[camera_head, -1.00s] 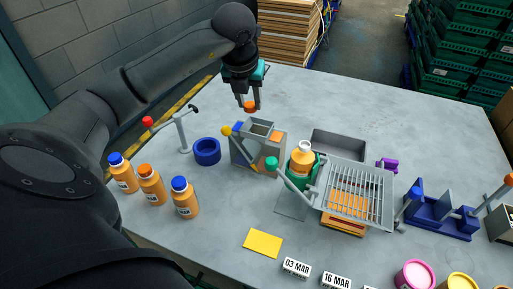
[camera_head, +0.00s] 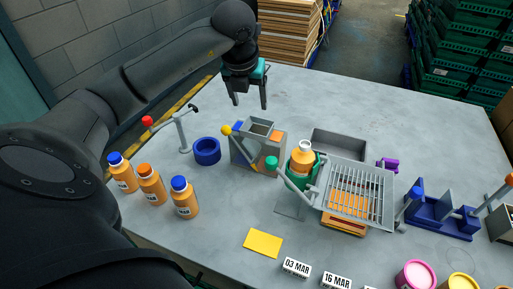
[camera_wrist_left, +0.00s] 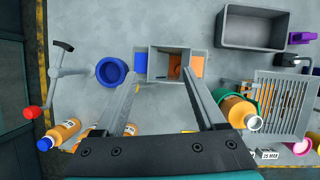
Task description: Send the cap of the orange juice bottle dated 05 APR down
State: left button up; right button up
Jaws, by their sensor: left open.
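My left gripper (camera_head: 249,94) is open and empty, above and behind the grey sorting box (camera_head: 244,150). It also shows in the left wrist view (camera_wrist_left: 160,100). The box has an open top, a blue patch on its left and an orange patch on its right. In the left wrist view something orange-brown (camera_wrist_left: 175,67) shows inside its opening; I cannot tell if it is the cap. An uncapped orange juice bottle (camera_head: 302,162) stands in the green holder (camera_head: 317,181), its date hidden. Three capped bottles stand at left: blue (camera_head: 121,172), orange (camera_head: 150,184) and blue (camera_head: 184,197). My right gripper is out of view.
A blue ring (camera_head: 207,151) and a red-knobbed stand (camera_head: 180,130) are left of the box. A wire rack (camera_head: 357,190) and a grey tray (camera_head: 339,146) are right. A yellow card (camera_head: 262,243) and date signs (camera_head: 296,267) lie in front. The table behind the box is clear.

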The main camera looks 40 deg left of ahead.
pick_arm(q)
jog(key=p+v, duration=0.2)
jog(key=v, duration=1.2)
jog(key=shift+s+r, duration=0.15)
jog(key=shift+r, duration=0.15)
